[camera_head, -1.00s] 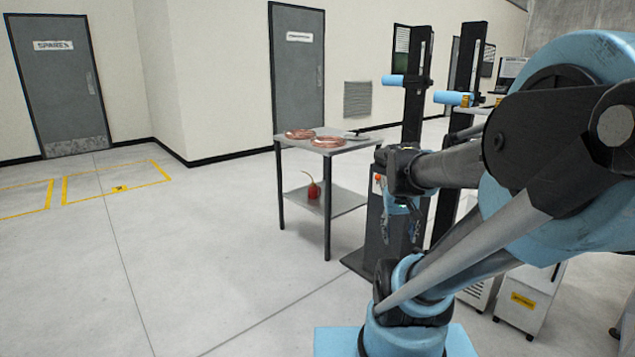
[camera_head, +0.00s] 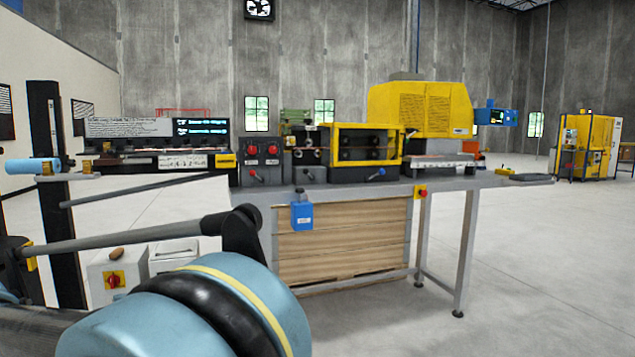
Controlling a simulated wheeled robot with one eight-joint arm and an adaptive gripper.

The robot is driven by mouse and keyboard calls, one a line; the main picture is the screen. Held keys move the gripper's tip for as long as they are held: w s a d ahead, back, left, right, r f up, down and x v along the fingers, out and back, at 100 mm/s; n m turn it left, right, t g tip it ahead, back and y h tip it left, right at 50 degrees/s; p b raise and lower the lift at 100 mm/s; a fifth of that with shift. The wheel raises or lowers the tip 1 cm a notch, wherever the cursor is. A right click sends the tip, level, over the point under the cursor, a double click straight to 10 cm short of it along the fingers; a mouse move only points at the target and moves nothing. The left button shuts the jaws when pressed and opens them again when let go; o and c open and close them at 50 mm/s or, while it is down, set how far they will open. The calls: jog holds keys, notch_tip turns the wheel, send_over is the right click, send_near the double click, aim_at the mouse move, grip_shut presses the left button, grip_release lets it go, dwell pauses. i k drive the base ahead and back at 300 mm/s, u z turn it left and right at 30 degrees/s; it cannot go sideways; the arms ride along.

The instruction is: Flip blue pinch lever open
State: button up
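A blue lever (camera_head: 379,173) shows on the dark base under the yellow-framed unit (camera_head: 362,146) on the long bench. My arm crosses the lower left, well short of the bench in the picture.
The grey bench (camera_head: 480,182) carries a box with red knobs (camera_head: 262,153) and a large yellow machine (camera_head: 420,108). A blue box (camera_head: 302,214) hangs at its front. A dark post (camera_head: 50,180) stands at left. The floor at lower right is clear.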

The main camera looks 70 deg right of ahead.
aim_at(382, 172)
jog(key=z, duration=3.05)
jog(key=k, duration=1.35)
jog(key=z, duration=0.25)
jog(key=i, duration=0.8)
jog(key=z, duration=0.3)
jog(key=i, duration=1.2)
jog(key=u, duration=0.3)
